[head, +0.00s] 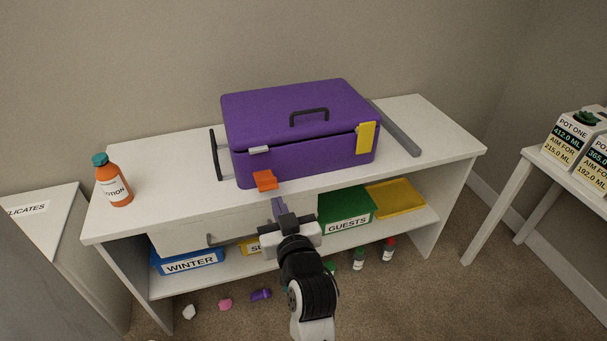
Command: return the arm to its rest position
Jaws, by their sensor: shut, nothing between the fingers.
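My gripper (279,210) is at the lower middle of the head view, at the end of my black and white arm. It is shut and empty. It is in front of the white cabinet (420,120), near its drawer front, and hides part of the lower shelf. A purple case (290,110) with a dark handle stands on the cabinet top. Its lid sits slightly raised, with a narrow gap at the front. A yellow latch (366,137) is on its front right, and an orange latch (265,180) hangs at its front left.
An orange lotion bottle (114,183) stands at the cabinet's left end. A grey bar (395,130) lies right of the case. Bins labelled WINTER (190,262) and GUESTS (347,208) are on the shelf. Small items, including a pink one (225,304), lie on the carpet. A table with pots (570,135) stands right.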

